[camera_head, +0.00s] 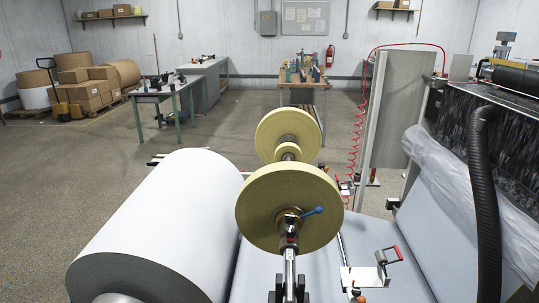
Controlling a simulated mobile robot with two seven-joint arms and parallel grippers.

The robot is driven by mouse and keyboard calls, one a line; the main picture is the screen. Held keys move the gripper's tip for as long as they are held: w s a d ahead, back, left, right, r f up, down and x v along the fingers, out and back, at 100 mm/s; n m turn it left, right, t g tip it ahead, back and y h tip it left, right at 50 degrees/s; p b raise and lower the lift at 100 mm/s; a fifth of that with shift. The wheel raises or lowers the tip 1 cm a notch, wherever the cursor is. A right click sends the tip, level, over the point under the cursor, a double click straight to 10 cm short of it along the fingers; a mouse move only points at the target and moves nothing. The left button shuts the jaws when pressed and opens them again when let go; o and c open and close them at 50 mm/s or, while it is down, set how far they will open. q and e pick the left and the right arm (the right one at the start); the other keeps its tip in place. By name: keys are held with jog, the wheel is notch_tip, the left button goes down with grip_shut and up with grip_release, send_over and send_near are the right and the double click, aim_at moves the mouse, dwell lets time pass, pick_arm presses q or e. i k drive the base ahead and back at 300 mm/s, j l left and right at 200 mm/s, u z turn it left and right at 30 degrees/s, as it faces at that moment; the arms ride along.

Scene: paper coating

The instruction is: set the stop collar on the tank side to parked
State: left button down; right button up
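A metal shaft (289,262) runs away from me through two large yellow discs, a near one (262,205) and a far one (275,127). A smaller yellow core piece (288,152) shows between them. A dark, copper-toned collar (286,216) sits around the shaft against or close to the near disc's face. Its blue lever (313,211) points right and slightly up. Any collar beyond the far disc is hidden. I cannot tell which side is the tank side. Neither of my grippers can be made out in this view.
A large white paper roll (165,225) lies close on the left. A black hose (485,190) and clear plastic sheeting (450,180) hang at right. Work tables (165,92) stand behind; the left floor is open.

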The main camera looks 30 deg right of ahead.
aim_at(284, 244)
jog(key=k+l, duration=0.45)
jog(key=l, duration=0.5)
jog(key=k+l, duration=0.15)
jog(key=l, duration=0.35)
jog(key=i+l, duration=0.1)
jog(key=l, duration=0.5)
jog(key=i+l, duration=0.15)
jog(key=l, duration=0.2)
jog(key=i+l, duration=0.5)
jog(key=l+z, duration=0.05)
jog(key=l, duration=0.05)
